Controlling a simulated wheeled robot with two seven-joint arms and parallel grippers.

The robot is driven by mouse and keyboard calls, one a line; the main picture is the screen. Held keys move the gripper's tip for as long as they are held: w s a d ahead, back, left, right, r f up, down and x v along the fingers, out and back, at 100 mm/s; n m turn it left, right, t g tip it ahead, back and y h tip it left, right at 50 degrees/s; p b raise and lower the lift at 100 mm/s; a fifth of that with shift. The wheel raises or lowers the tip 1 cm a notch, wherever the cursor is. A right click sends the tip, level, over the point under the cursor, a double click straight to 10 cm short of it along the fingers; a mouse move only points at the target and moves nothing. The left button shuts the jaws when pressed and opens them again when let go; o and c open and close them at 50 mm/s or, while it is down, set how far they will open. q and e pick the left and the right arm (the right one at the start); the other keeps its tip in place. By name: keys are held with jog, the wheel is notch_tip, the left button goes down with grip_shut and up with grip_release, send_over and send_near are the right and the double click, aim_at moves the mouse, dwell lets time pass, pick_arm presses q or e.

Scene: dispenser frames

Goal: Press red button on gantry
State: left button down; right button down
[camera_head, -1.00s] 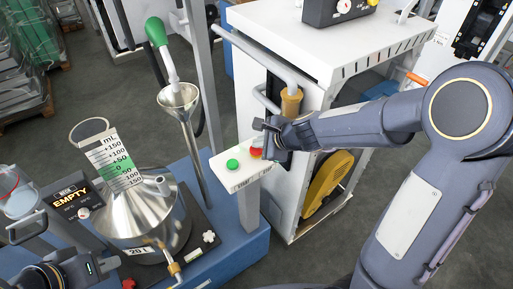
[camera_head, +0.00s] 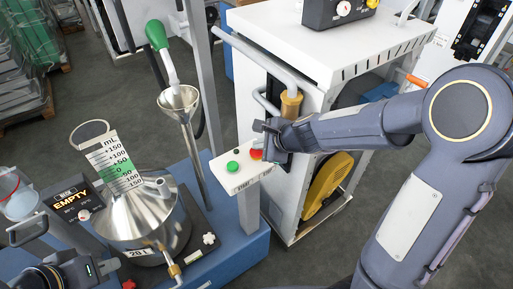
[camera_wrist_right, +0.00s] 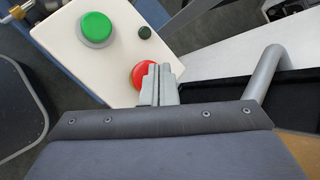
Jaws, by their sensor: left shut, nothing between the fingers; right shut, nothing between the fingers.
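The red button (camera_head: 256,155) sits on a white control panel (camera_head: 246,178) on a post of the blue gantry. In the right wrist view the red button (camera_wrist_right: 143,75) is partly hidden behind the fingertips. My right gripper (camera_head: 268,152) is shut and empty, at the red button's right side in the head view. Its closed fingertips (camera_wrist_right: 158,76) overlap the button's right part in the wrist view; I cannot tell whether they touch it. My left gripper (camera_head: 108,266) is shut and empty at the bottom left, away from the panel.
A green button (camera_head: 232,166) and a small dark knob (camera_wrist_right: 145,32) share the panel. A steel funnel (camera_head: 180,97) and a steel vessel (camera_head: 142,222) stand left of it. A white cabinet (camera_head: 262,110) with a bent handle stands close behind my right gripper.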

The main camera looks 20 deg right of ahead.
aim_at(260, 152)
jog(key=shift+r, duration=0.5)
jog(key=shift+p, duration=0.3)
notch_tip(260, 152, up, 5)
jog(key=p, duration=0.5)
dwell(0.4)
